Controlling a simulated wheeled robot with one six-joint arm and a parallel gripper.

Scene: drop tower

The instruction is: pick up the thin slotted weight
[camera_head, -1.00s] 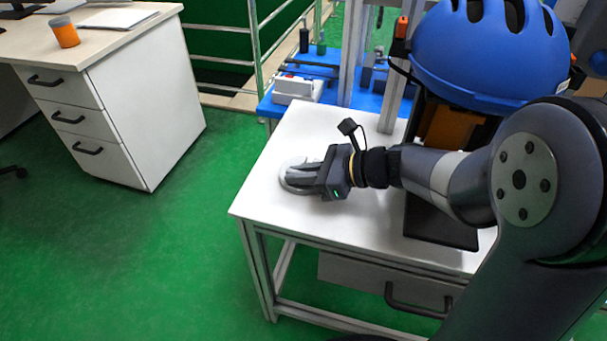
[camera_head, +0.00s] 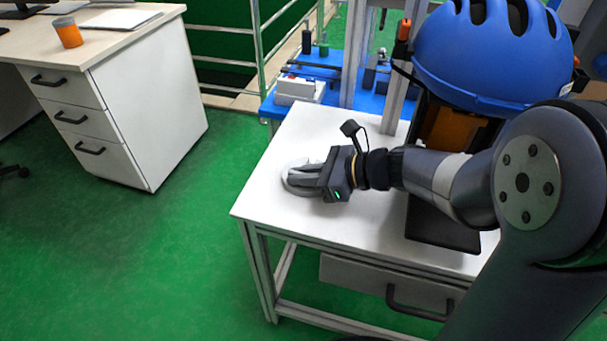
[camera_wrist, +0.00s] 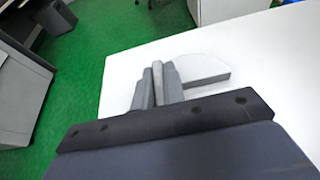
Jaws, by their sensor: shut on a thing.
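The thin slotted weight is a flat pale grey disc (camera_head: 287,178) on the left part of the white table. In the wrist view its round edge (camera_wrist: 208,70) shows beyond my fingers. My gripper (camera_head: 298,178) reaches in from the right, low over the table, with its fingers across the disc. In the wrist view the fingers (camera_wrist: 157,84) are close together, shut on the weight. The fingers hide part of the disc and its slot. The disc looks level and at or very near the table top; I cannot tell whether it touches.
The white table (camera_head: 270,208) is bare around the weight. A blue helmet (camera_head: 490,50) on a dark stand is at the right, near my arm. A blue platform (camera_head: 325,92) with a white box (camera_head: 298,90) is behind. A drawer desk (camera_head: 140,120) stands left across green floor.

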